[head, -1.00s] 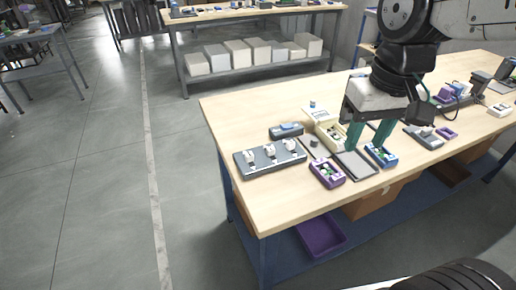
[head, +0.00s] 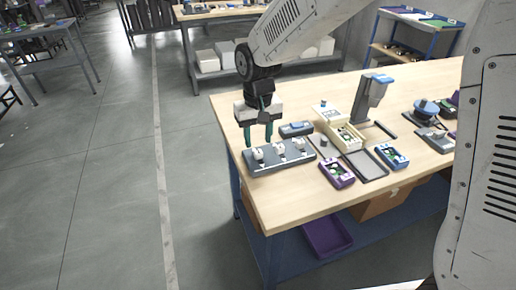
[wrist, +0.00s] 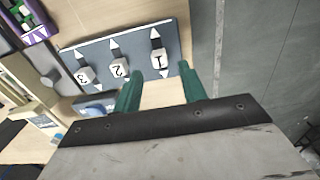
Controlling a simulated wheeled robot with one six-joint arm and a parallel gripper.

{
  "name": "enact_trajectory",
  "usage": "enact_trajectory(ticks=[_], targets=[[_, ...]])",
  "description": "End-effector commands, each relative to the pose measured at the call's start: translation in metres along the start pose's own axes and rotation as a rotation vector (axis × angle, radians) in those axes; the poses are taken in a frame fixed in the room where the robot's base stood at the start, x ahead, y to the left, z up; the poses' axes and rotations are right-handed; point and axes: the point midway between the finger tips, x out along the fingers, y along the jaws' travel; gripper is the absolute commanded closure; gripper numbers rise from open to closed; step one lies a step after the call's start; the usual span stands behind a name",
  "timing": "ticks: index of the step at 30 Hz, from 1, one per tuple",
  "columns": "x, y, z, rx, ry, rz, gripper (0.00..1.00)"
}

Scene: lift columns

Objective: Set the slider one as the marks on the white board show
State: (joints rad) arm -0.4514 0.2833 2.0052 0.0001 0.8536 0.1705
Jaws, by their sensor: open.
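The slider panel (head: 272,166) is a dark grey slab at the table's left end, with three white knobs. Slider one (wrist: 158,62), marked 1, is at the panel's right end in the wrist view and is the leftmost knob in the head view (head: 258,155). Knobs two (wrist: 119,69) and three (wrist: 85,75) stand beside it. White pointed marks lie by the knobs. My gripper (head: 258,141) is open and empty, its green fingers pointing down above slider one's end of the panel. The fingertips (wrist: 161,78) appear apart from the knob. I cannot make out a marked white board.
A blue-topped grey block (head: 297,129) lies close behind the panel. A cream box (head: 345,137), purple box (head: 337,174), grey tray (head: 364,166) and blue box (head: 391,156) are to its right. A grey stand (head: 369,98) rises behind. The table's front left is bare.

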Motion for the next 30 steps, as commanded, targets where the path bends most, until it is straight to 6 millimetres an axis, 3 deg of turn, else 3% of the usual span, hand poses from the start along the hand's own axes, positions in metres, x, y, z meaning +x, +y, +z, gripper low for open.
enact_trajectory(ticks=[3, 9, 19, 24, 30], targets=[[0.021, 0.000, 0.000, 0.001, -0.003, 0.000, 0.58], [0.042, 0.001, 0.000, 0.001, -0.002, 0.000, 0.58], [0.046, 0.001, 0.000, 0.001, 0.001, 0.000, 0.58], [0.046, 0.001, 0.000, 0.001, 0.001, 0.000, 1.00], [0.046, 0.001, 0.006, 0.000, 0.001, 0.000, 1.00]])
